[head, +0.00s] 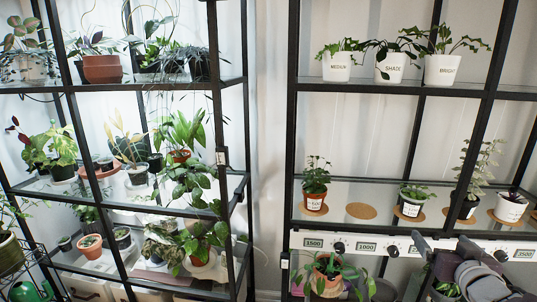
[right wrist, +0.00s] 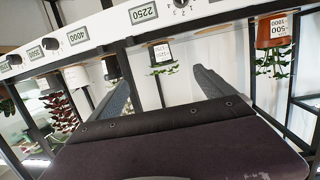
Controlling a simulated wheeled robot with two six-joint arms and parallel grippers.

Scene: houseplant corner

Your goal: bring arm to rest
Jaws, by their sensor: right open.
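My right gripper (head: 442,244) is at the lower right of the head view, in front of the right rack, by the white label strip (head: 385,246). Its two dark grey fingers stand apart with nothing held between them. In the right wrist view the gripper (right wrist: 161,76) also shows open and empty, with a potted plant and the strip beyond the fingers. My left gripper is in neither view.
Knobs line the strip. A leafy plant (head: 328,271) stands below. The left rack is full of plants.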

